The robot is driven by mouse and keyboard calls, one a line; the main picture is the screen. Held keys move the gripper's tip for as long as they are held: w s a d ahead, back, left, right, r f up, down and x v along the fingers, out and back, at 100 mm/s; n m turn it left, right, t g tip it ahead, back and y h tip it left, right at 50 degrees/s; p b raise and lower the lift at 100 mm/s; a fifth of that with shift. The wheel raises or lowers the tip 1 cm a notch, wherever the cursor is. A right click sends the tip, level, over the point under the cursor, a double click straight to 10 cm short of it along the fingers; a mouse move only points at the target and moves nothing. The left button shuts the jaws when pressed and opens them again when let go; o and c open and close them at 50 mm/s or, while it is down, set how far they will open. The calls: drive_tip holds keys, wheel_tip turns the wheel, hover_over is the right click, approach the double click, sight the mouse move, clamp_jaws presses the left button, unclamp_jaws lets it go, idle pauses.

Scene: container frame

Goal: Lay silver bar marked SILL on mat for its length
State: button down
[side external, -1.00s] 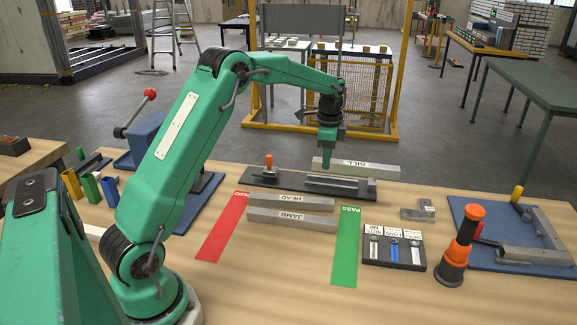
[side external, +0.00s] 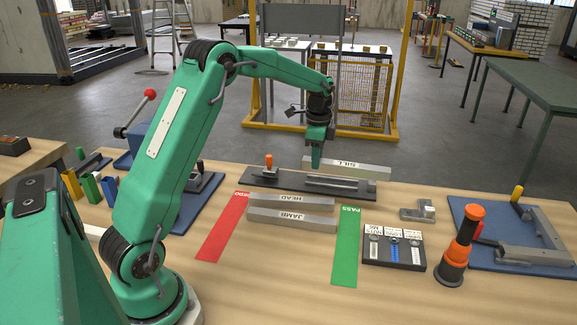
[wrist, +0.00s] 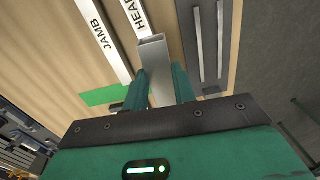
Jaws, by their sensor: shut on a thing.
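The silver bar marked SILL (side external: 360,169) is in my gripper (side external: 316,163), which is shut on it near its left end in the side view. The bar appears behind the black fixture; whether it is clear of the bench is hard to tell. In the wrist view the bar (wrist: 160,75) shows its open square end between my two fingers (wrist: 160,88). The green mat marked PASS (side external: 345,250) and the red mat marked REDO (side external: 222,228) lie flat on the bench.
Silver bars marked HEAD (side external: 290,202) and JAMB (side external: 290,219) lie between the mats. The black fixture (side external: 265,181) has an orange-handled clamp and grey rails. A gauge board (side external: 394,248), an orange-black tool (side external: 456,250) and a blue plate (side external: 500,262) stand to the right.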

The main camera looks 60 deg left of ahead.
drive_tip(key=s+f+m, duration=0.1)
drive_tip(key=s+m, duration=0.3)
drive_tip(key=s, duration=1.9)
drive_tip(key=shift+a, duration=0.4)
drive_tip(key=shift+s, duration=0.15)
drive_tip(key=s+a+f, duration=0.1)
drive_tip(key=a+f, duration=0.1)
drive_tip(key=a, duration=0.1)
drive_tip(key=s+a+f, duration=0.1)
drive_tip(key=a+f, duration=0.1)
drive_tip(key=a, duration=0.2)
drive_tip(key=s+a+f, duration=0.1)
drive_tip(key=a+f, duration=0.2)
drive_tip(key=a, duration=0.1)
drive_tip(key=shift+s, duration=0.35)
drive_tip(key=shift+f, duration=2.05)
drive_tip(key=shift+f, duration=0.1)
drive_tip(key=c, duration=1.1)
unclamp_jaws()
drive_tip(key=shift+c, duration=0.2)
